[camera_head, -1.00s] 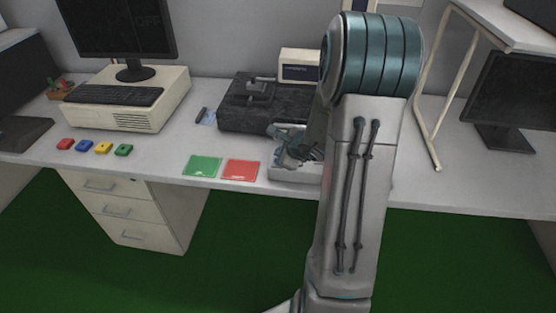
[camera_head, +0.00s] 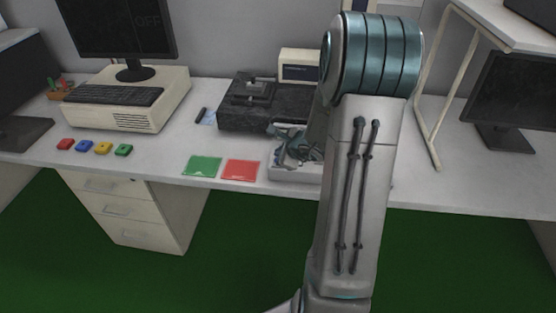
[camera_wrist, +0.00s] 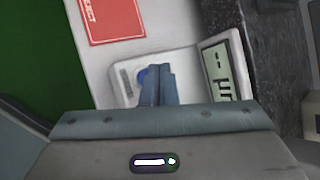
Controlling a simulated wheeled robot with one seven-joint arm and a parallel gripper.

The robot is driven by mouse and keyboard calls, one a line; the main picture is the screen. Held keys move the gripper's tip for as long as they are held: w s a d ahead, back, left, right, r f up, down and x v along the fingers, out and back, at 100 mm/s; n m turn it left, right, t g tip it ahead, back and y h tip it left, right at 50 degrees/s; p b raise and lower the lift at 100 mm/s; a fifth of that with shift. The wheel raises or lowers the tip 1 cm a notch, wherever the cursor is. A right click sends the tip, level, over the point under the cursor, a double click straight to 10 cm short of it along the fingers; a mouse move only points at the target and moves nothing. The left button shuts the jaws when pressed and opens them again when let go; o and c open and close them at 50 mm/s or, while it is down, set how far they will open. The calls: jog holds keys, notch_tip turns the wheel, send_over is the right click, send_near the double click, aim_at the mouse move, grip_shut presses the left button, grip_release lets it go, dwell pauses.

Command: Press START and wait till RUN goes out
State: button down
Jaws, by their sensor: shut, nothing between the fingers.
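A white device (camera_wrist: 122,84) lies under my gripper in the wrist view; its light front part also shows in the head view (camera_head: 290,175). It has a blue round button (camera_wrist: 141,76) and a grey display (camera_wrist: 222,70). The display shows dark characters turned sideways and partly cut off; I cannot read them surely. My gripper (camera_wrist: 158,70) is shut and empty. Its fingertips overlap the blue button and hide part of it; I cannot tell whether they touch it. In the head view my gripper (camera_head: 290,148) is over the device, partly behind my arm. No START or RUN lettering is legible.
A red REJECT mat (camera_wrist: 112,18) and a green mat (camera_head: 202,166) lie left of the device. A dark slab (camera_head: 240,118) with a stand stands behind. Several coloured blocks (camera_head: 103,148) and a computer (camera_head: 140,112) are further left.

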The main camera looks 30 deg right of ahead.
jog(key=shift+f+b, duration=0.25)
jog(key=shift+b, duration=0.05)
jog(key=shift+f+b, duration=0.25)
jog(key=shift+b, duration=0.15)
jog(key=shift+f+b, duration=0.35)
jog(key=shift+b, duration=0.15)
dwell(0.6)
dwell(0.4)
jog(key=shift+r+p, duration=0.5)
jog(key=shift+r, duration=0.3)
notch_tip(320, 180, up, 5)
jog(key=p, duration=0.3)
jog(key=shift+p, duration=0.4)
dwell(0.4)
